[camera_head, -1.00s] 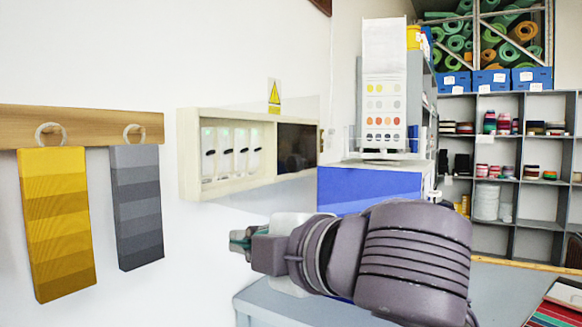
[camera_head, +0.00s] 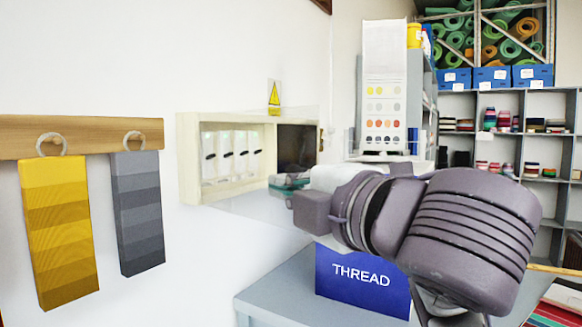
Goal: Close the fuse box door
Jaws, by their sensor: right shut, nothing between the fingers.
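The fuse box (camera_head: 188,160) is a cream frame on the white wall, with several white switches in its left part and a dark area at its right. Its door (camera_head: 262,210) seems to be a clear panel standing out from the box. Only its faint edges show above and below the frame, so I cannot tell its exact angle. My right gripper (camera_head: 288,182) is shut and empty, its teal fingertips at the box's lower right. I cannot tell whether it touches the door. Its arm comes in from the right. My left gripper is not in view.
Yellow (camera_head: 60,230) and grey (camera_head: 137,215) swatches hang from a wooden rail (camera_head: 90,142) at left. A blue THREAD box (camera_head: 362,282) stands on the grey counter (camera_head: 275,290), with a colour chart (camera_head: 385,80) above. Shelves (camera_head: 545,105) stand behind.

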